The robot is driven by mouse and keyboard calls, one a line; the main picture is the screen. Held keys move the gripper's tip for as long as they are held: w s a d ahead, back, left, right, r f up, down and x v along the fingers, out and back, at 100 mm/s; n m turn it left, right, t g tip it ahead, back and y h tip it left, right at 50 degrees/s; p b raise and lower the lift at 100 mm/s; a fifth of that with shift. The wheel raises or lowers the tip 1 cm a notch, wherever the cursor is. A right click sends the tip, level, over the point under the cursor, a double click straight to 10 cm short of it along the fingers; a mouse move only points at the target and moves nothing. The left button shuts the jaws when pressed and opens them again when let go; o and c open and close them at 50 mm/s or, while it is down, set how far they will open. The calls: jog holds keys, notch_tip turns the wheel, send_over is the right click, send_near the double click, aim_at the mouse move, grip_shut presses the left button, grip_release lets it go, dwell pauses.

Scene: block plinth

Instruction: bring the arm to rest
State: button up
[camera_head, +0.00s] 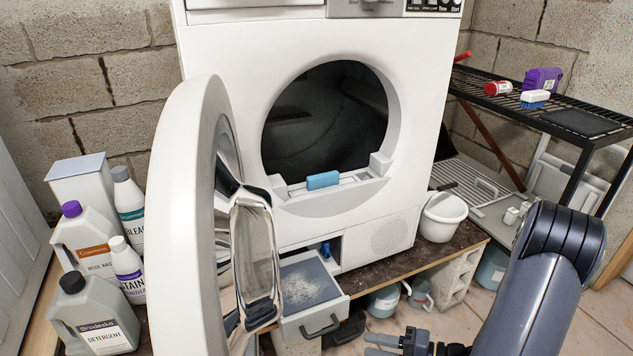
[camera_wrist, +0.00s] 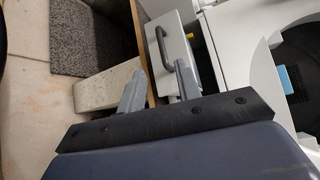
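My gripper (camera_head: 372,345) shows at the bottom edge of the head view, low in front of the dryer and right of its open drawer. In the wrist view my gripper (camera_wrist: 160,75) has its two grey fingers apart, with nothing held between them. The white dryer (camera_head: 400,215) stands on a plinth with its round door (camera_head: 178,215) swung open to the left. The small drawer (camera_head: 311,287) below is pulled out, with grey lint-like dust in it. The drawer's handle (camera_wrist: 160,47) shows beyond the fingers in the wrist view.
Several bottles, one a grey detergent bottle (camera_head: 95,318), stand left of the door. A white bucket (camera_head: 442,218) sits right of the dryer. A black wire rack (camera_head: 520,112) is at the right. A concrete block (camera_head: 462,275) supports the plinth.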

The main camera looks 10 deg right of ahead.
jog(key=b+x, duration=0.2)
jog(key=x, duration=0.9)
jog(key=shift+w+d, duration=0.1)
